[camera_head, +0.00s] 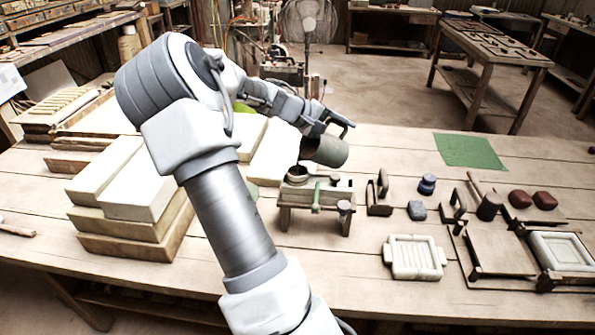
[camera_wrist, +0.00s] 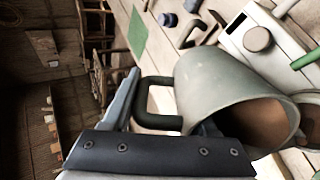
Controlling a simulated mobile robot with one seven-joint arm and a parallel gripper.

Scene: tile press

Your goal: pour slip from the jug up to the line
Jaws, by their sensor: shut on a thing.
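The grey-green jug (camera_head: 327,151) is held in the air, tipped with its mouth down to the left over a small round pot (camera_head: 297,174) on a low stand (camera_head: 316,193). My gripper (camera_head: 340,125) is shut on the jug's dark handle (camera_wrist: 152,106). A thin dark stream seems to run from the jug's lip down to the pot. In the wrist view, brown slip shows inside the tilted jug (camera_wrist: 205,82). The pot's rim shows only partly at the right edge there. The line and the slip level in the pot cannot be made out.
The stand has a green lever (camera_head: 317,196) in front. Stacked boards and pale slabs (camera_head: 125,190) lie to the left. A green mat (camera_head: 468,151) lies at the back right.

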